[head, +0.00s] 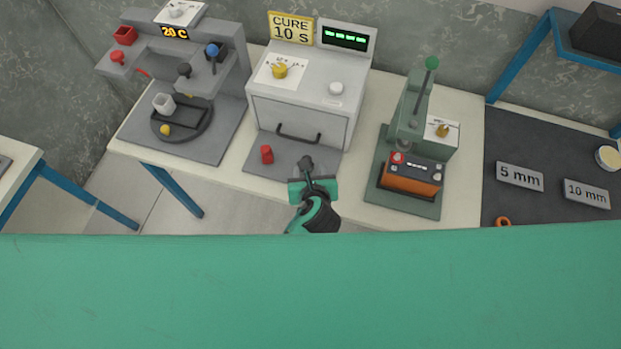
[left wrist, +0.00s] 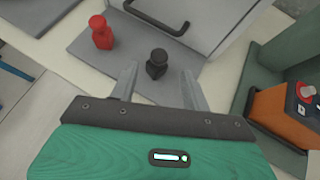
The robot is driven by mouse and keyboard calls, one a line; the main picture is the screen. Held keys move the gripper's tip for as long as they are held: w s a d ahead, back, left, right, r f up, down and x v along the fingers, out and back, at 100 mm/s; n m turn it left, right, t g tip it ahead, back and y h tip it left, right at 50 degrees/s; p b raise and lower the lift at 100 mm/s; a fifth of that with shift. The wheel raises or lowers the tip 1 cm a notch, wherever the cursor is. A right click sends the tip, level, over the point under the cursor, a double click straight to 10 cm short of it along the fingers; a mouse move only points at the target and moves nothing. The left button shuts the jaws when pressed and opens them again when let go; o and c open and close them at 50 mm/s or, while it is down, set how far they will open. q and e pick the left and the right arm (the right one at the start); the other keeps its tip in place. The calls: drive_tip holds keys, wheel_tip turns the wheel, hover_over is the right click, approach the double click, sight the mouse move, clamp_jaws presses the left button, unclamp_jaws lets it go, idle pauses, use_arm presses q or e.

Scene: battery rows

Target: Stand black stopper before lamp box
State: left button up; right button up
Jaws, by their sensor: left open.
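The black stopper (head: 306,162) stands upright on the grey mat in front of the lamp box; it also shows in the left wrist view (left wrist: 157,62). The lamp box (head: 290,108) is a pale box with a dark handle on its front, a "CURE 10 S" sign and a green-lit display. My left gripper (head: 308,176) is open. In the left wrist view its fingertips (left wrist: 158,76) lie on either side of the black stopper, with gaps showing, so it is not gripped. A red stopper (head: 266,154) stands to the left on the same mat. My right gripper is not in view.
A grey machine with a round turntable (head: 178,136) stands at the left. A green press (head: 410,115) with an orange and black battery (head: 412,174) stands at the right. A dark mat (head: 510,155) farther right bears "5 mm" and "10 mm" plates. The grey mat (head: 285,180) has free room between the stoppers.

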use_arm(q)
drive_tip(key=v, duration=0.3)
drive_tip(key=shift+s+r, duration=0.25)
drive_tip(key=shift+s, duration=0.05)
idle(0.3)
